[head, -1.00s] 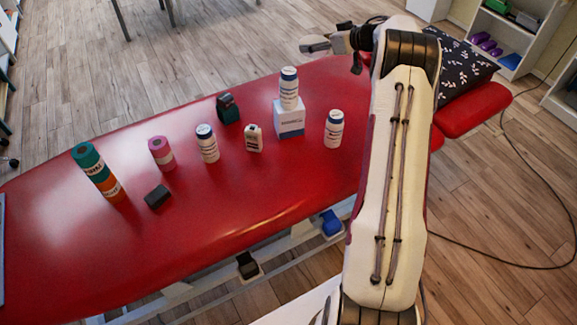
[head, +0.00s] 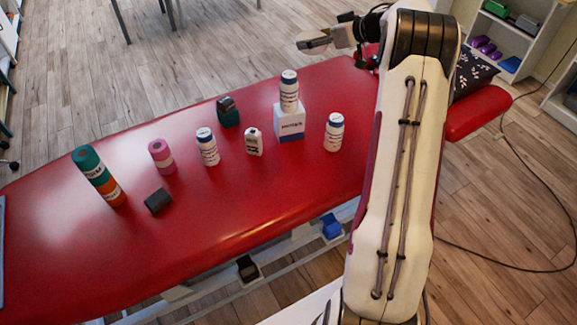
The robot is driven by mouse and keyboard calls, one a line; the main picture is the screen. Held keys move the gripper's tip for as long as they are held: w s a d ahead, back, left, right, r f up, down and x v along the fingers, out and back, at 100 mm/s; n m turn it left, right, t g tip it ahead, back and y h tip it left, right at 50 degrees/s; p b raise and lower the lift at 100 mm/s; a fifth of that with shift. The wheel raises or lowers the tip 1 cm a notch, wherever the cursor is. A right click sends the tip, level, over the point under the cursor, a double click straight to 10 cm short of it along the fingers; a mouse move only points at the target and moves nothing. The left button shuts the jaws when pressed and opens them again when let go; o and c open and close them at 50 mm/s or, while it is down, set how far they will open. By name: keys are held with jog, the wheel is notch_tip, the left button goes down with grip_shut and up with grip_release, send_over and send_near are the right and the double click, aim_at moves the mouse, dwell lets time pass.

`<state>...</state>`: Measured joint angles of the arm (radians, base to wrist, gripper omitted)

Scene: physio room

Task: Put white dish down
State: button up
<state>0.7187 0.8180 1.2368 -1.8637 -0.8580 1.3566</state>
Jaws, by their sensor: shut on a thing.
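My gripper (head: 312,42) shows small at the top middle of the head view, at the end of my raised arm. It is above and past the far edge of the red treatment table (head: 240,225), over the wood floor in the picture. It is shut on a pale thing, taken to be the white dish, which is hard to make out against the pale floor. No white dish shows standing on the table.
On the table stand a white bottle (head: 289,95) on a white box (head: 289,125), other white bottles (head: 333,133) (head: 207,150), a small white container (head: 253,143), a dark green item (head: 228,112), rolls (head: 161,157) (head: 98,176) and a dark block (head: 158,199). The table's front middle is clear.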

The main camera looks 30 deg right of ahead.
jog(key=s+a+n+g+y, duration=0.1)
jog(key=s+a+n+y, duration=0.2)
jog(key=s+a, duration=1.5)
notch_tip(320, 180, down, 18)
jog(key=shift+s, duration=0.15)
dwell(0.5)
dwell(0.4)
jog(key=shift+f, duration=2.85)
jog(key=shift+f, duration=2.05)
jog(key=shift+f, duration=0.15)
jog(key=o, duration=1.2)
